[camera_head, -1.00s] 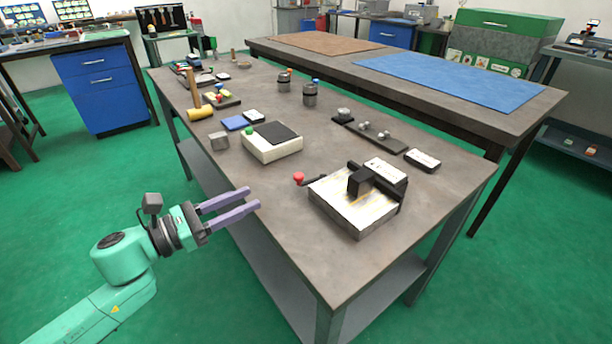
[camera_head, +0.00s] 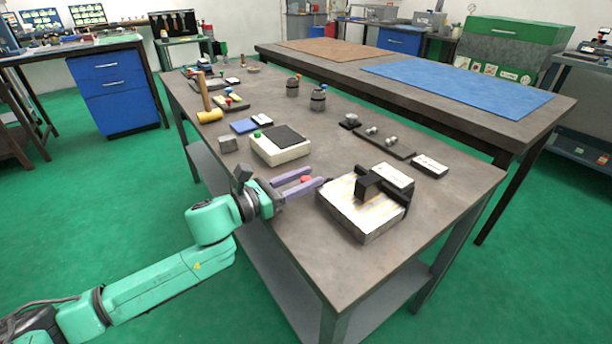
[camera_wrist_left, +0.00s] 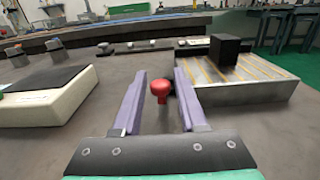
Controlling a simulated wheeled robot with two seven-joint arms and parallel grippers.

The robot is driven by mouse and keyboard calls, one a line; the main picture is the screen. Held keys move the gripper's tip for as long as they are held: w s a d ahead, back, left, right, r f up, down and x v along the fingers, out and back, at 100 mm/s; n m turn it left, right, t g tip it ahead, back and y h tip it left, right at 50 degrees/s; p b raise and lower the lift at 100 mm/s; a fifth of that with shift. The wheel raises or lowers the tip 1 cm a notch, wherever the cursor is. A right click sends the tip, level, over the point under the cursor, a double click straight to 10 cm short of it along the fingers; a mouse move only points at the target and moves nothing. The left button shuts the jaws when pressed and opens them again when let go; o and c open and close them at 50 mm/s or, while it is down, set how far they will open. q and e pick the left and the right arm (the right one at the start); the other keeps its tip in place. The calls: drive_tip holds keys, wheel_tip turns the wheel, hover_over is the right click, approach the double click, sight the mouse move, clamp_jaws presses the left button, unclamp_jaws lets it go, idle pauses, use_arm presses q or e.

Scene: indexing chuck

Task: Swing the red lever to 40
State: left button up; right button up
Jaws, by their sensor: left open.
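The red lever's round knob (camera_wrist_left: 159,90) stands between the two purple fingers of my left gripper (camera_wrist_left: 160,97) in the left wrist view, with a gap on each side. The lever's dark arm runs from the knob to the chuck block (camera_head: 364,205), a pale block with a black upright piece (camera_head: 369,185) on top. I cannot read the scale or the lever's setting. My right gripper is in neither view.
A cream box with a dark top (camera_head: 281,148) stands behind and left of the gripper. A grey cube (camera_head: 228,144), a mallet (camera_head: 209,116) and a black rail with metal parts (camera_head: 385,143) lie farther back. The table's front right corner is clear.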

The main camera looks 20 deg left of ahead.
use_arm(q)
drive_tip(key=shift+w+d, duration=0.1)
clamp_jaws()
idle(1.4)
